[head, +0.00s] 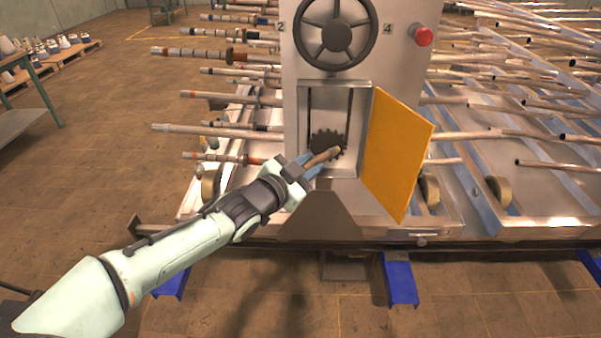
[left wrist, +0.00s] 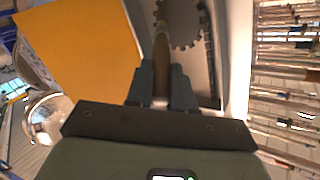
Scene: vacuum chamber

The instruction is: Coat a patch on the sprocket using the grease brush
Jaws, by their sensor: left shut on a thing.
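The dark toothed sprocket (head: 327,141) sits inside the open recess of the grey metal cabinet. It also shows at the top of the left wrist view (left wrist: 181,22). My left gripper (head: 308,167) is shut on the grease brush (head: 326,156), a brown wooden-handled tool. In the left wrist view the brush (left wrist: 161,50) points from the fingers toward the sprocket. The brush's far end overlaps the sprocket's lower edge in the head view; I cannot tell whether it touches. My right gripper is not in view.
The yellow door (head: 398,150) stands open to the right of the recess. A handwheel (head: 337,34) and a red button (head: 421,36) are above it. Racks of long metal rods (head: 500,85) extend on both sides. The floor in front is clear.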

